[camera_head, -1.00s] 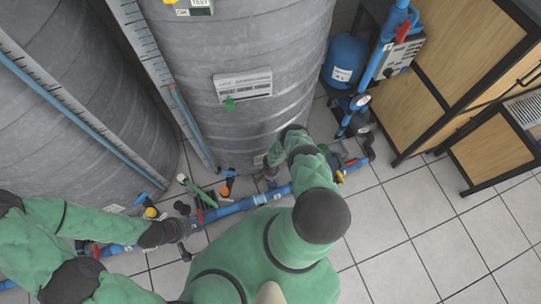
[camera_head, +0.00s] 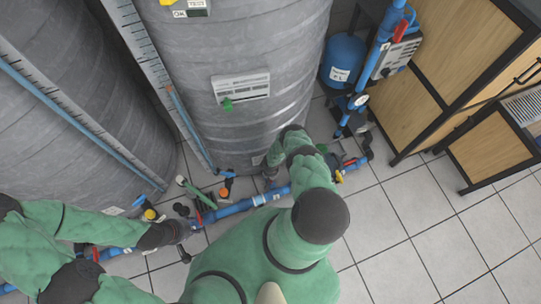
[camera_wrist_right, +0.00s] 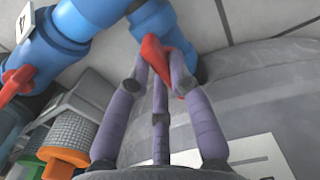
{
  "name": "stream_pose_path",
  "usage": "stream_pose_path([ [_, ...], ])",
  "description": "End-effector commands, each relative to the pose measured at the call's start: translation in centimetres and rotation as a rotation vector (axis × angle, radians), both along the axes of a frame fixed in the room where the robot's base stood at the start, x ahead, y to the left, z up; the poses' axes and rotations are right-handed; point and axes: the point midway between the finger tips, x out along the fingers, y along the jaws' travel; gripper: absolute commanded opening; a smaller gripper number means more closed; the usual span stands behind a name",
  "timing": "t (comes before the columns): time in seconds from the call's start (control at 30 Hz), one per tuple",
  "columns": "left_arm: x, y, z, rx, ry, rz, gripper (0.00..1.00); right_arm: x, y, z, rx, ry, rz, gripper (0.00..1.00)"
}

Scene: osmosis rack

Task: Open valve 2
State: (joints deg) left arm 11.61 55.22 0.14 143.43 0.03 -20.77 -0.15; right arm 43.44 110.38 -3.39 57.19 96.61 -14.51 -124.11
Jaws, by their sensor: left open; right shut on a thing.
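In the right wrist view, a red valve handle (camera_wrist_right: 158,58) sits between the purple fingers of my right gripper (camera_wrist_right: 162,72), which are shut on it. The handle is by a blue pipe fitting (camera_wrist_right: 92,22). No number shows on this valve, so I cannot tell whether it is valve 2. In the head view, my right arm reaches to the foot of the middle tank and hides most of the handle area. My left gripper (camera_head: 182,231) is open, low at the left, beside the blue floor pipe (camera_head: 232,208). Its fingers are small and dark.
Large grey tanks (camera_head: 245,45) stand behind the pipe. A blue vessel (camera_head: 344,60) and wooden cabinet (camera_head: 425,60) stand at the right. Another red handle (camera_wrist_right: 14,84) and an orange cap (camera_wrist_right: 68,157) are near my right gripper. The tiled floor (camera_head: 410,235) at right is clear.

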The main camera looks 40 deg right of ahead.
Motion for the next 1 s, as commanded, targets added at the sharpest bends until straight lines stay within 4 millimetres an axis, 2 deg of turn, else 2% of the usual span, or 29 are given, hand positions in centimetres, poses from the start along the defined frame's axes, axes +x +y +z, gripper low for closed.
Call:
stream_pose_path([
  [0.57, 0.00, 0.00, -0.01, 0.000, 0.000, 0.000, 0.45, -0.08, 0.02, -0.04, 0.000, 0.001, 0.030, 0.00],
  [0.6, 0.00, 0.00, -0.01, 0.000, 0.000, 0.000, 0.45, -0.08, 0.02, -0.04, 0.000, 0.001, 0.030, 0.32],
  [0.63, 0.00, 0.00, -0.01, 0.000, 0.000, 0.000, 0.45, -0.07, 0.02, -0.04, 0.000, 0.001, 0.030, 0.41],
  [0.67, 0.00, 0.00, -0.01, 0.000, 0.000, 0.000, 0.45, -0.07, 0.02, -0.04, 0.000, 0.001, 0.030, 0.45],
  [1.0, 0.01, 0.00, -0.01, 0.000, 0.000, 0.000, 0.45, -0.01, -0.02, 0.04, 0.000, 0.000, 0.028, 0.45],
])
